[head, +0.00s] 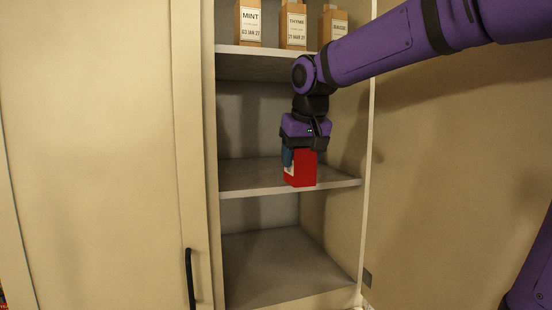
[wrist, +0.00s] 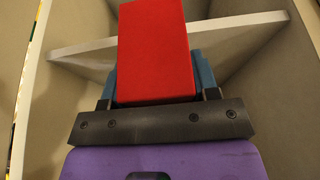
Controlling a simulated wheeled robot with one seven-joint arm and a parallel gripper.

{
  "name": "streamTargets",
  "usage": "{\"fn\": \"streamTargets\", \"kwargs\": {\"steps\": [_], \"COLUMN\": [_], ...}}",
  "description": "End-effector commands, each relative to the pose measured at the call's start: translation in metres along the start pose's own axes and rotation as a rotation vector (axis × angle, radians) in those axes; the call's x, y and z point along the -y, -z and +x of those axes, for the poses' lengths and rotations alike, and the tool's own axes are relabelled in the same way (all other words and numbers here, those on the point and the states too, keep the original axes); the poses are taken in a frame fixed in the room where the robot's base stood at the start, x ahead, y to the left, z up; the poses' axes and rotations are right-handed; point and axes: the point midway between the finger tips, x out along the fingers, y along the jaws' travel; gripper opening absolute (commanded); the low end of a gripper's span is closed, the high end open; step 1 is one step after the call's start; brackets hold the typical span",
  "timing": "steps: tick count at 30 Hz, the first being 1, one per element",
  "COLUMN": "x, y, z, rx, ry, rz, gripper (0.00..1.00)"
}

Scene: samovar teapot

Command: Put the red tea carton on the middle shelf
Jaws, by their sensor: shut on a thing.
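The red tea carton (head: 303,173) is held in my gripper (head: 303,153) at the middle shelf (head: 250,188) of the open cupboard. In the head view the carton is upright, at the shelf's front edge, with its lower end overlapping that edge. I cannot tell whether it touches the shelf. In the wrist view the carton (wrist: 154,50) stands between the two blue fingers of my gripper (wrist: 155,85), which is shut on it. A pale shelf (wrist: 235,35) runs behind it there.
Several labelled cartons, including the mint carton (head: 248,22) and the thyme carton (head: 293,25), stand on the shelf above. The rest of the middle shelf looks bare. The bottom shelf (head: 280,265) is empty. A closed door with a black handle (head: 190,278) is at left.

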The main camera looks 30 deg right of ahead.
Motion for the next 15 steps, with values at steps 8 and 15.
{"fn": "streamTargets", "kwargs": {"steps": [8,15], "x": [0.001,0.000], "y": [0.054,0.087], "z": [0.023,0.036], "rx": [0.001,0.000], "ry": [-0.003,-0.002], "rz": [0.001,0.001], "gripper": [0.31,0.31]}}
